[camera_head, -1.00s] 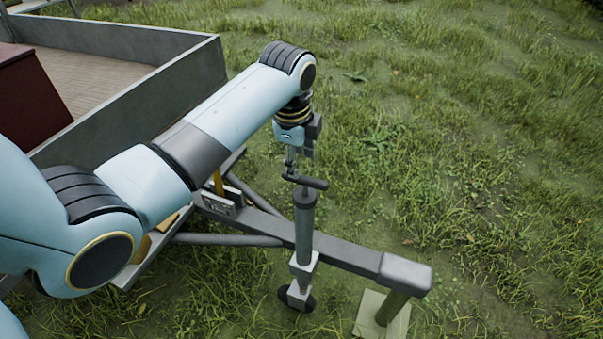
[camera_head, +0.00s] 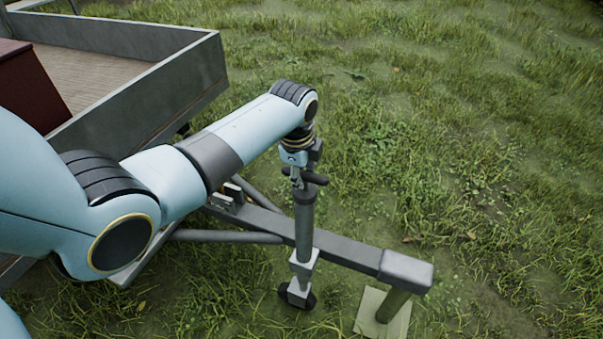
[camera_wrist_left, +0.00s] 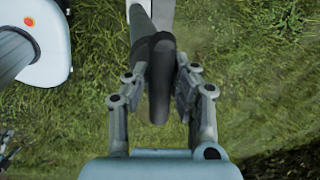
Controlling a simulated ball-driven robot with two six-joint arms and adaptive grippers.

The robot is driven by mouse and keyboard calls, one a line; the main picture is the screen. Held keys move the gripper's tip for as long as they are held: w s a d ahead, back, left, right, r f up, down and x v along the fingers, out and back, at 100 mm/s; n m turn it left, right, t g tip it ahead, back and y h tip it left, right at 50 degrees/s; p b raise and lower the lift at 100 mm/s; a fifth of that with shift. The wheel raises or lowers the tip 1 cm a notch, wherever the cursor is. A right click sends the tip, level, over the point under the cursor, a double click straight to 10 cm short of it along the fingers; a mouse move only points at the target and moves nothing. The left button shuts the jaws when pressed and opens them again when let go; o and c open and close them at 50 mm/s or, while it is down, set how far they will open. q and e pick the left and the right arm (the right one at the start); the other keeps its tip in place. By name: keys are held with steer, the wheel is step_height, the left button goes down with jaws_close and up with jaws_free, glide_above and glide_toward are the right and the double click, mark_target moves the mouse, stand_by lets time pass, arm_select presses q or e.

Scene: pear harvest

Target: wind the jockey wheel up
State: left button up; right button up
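The jockey wheel's grey upright tube (camera_head: 305,222) is clamped at the trailer drawbar (camera_head: 345,255). Its small dark wheel (camera_head: 309,300) is down at the grass. The dark crank handle (camera_head: 317,179) sticks out at the top of the tube. My left gripper (camera_head: 300,178) points down at the crank, partly hidden by its own wrist. In the left wrist view, the fingers (camera_wrist_left: 161,88) stand apart on either side of the dark handle (camera_wrist_left: 159,82), with narrow gaps beside it. My right gripper is not in view.
The trailer's grey-walled bed (camera_head: 150,92) with a dark red box (camera_head: 25,85) lies at the left. A post on a pale square plate (camera_head: 366,312) stands under the drawbar's front end. Open grass (camera_head: 480,150) lies to the right.

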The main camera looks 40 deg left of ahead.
arm_select(q)
jaws_close()
steer(key=shift+r, duration=0.1)
